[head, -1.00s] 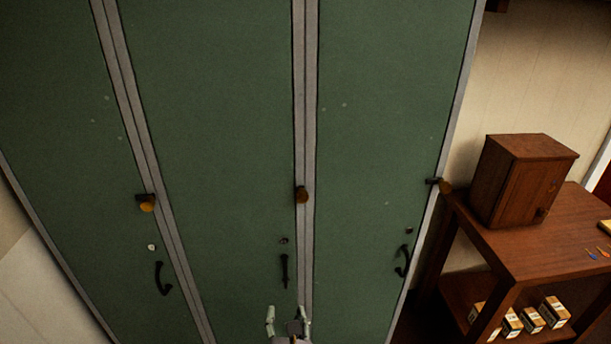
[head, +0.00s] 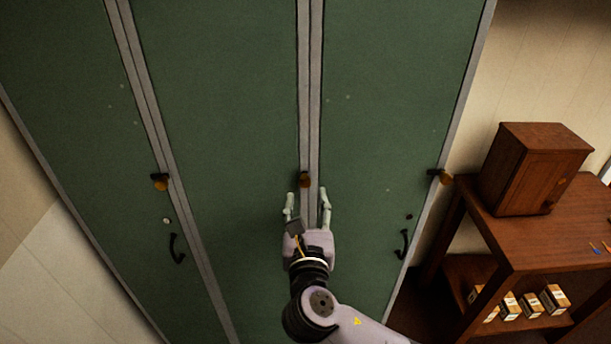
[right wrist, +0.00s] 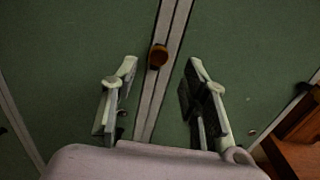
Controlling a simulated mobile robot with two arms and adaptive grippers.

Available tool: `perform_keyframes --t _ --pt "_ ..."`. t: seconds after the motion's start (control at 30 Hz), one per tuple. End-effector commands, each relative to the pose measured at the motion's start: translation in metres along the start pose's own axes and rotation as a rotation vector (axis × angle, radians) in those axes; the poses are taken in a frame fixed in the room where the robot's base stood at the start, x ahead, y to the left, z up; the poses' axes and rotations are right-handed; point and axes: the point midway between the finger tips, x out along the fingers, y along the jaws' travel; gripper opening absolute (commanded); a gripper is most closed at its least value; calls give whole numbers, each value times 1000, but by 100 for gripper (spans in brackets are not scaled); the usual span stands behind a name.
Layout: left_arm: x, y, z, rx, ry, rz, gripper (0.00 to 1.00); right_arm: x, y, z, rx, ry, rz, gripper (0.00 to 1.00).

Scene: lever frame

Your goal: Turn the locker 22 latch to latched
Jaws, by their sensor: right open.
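Three green locker doors show in the head view, each with an amber-brown latch knob: left (head: 160,182), middle (head: 305,180) and right (head: 443,177). No locker number is readable, so I cannot tell which is 22. The middle latch sits on the grey strip between the middle and right doors. My right gripper (head: 307,197) is open and empty just below the middle latch, its fingers pointing up toward it. In the right wrist view, this knob (right wrist: 158,54) shows between the spread fingertips, seemingly apart from both. My left gripper is not in view.
Dark curved handles (head: 175,248) (head: 402,244) are on the left and right doors; my arm hides the middle one. At right, a wooden table (head: 520,240) carries a small wooden cabinet (head: 532,168), with several small boxes (head: 530,306) on its lower shelf.

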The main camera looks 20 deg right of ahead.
Motion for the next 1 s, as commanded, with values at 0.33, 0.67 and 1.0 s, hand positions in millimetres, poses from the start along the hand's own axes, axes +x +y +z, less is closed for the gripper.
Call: perform_keyframes --t 0.33,0.67,1.0 --pt "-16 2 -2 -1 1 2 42 61 0 1 -1 1 -1 41" --pt "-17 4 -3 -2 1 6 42 73 0 -1 1 2 0 41" --pt "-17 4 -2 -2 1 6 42 72 0 -1 1 2 0 27"
